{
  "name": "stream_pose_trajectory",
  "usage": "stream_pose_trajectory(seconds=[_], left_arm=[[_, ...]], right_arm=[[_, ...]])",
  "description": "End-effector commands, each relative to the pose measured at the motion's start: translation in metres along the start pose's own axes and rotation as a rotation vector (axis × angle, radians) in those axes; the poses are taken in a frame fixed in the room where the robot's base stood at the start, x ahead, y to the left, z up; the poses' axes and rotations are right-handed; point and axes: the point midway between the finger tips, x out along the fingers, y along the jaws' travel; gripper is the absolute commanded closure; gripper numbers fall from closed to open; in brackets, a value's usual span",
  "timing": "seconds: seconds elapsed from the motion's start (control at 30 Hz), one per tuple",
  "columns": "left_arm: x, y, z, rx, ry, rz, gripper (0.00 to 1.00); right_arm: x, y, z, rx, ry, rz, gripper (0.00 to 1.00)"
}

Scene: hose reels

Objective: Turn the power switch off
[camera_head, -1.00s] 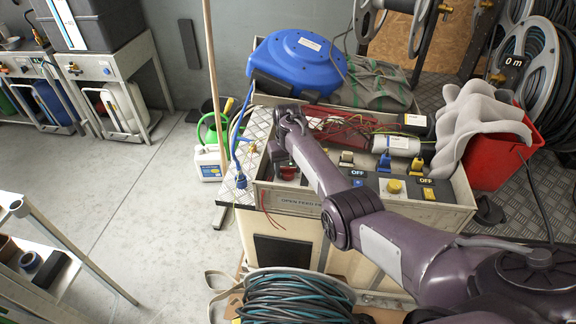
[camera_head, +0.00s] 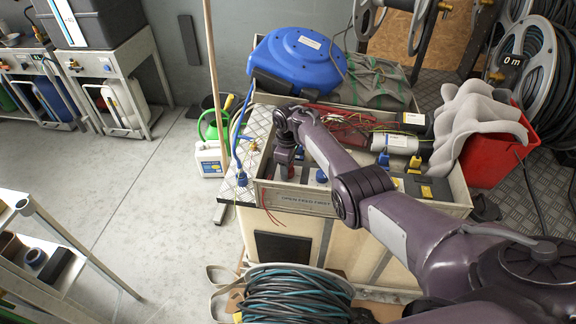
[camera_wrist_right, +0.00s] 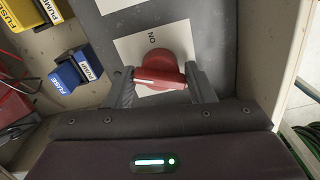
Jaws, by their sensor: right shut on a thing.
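The power switch is a red rotary knob (camera_wrist_right: 162,68) on a white plate marked ON, with a pale line across its grip. In the right wrist view my right gripper (camera_wrist_right: 163,86) has one finger on each side of the knob and is shut on it. In the head view my right gripper (camera_head: 285,166) reaches down into the left end of the control box (camera_head: 310,200), and it mostly hides the knob. My left gripper is not in view.
A blue hose reel (camera_head: 298,62) and a red bin (camera_head: 497,150) surround the box.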

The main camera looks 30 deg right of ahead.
Motion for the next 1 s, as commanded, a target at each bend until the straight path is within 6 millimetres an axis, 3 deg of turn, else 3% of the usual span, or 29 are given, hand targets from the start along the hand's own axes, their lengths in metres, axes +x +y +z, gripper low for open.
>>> stream_pose_trajectory(seconds=[0.5,1.0], left_arm=[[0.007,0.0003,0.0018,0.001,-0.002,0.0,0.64],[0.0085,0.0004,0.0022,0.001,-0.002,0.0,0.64]], right_arm=[[0.0003,0.0,-0.0008,-0.37,0.002,0.002,0.74],[0.0004,-0.0008,-0.0008,-0.461,0.002,0.0,0.74]])
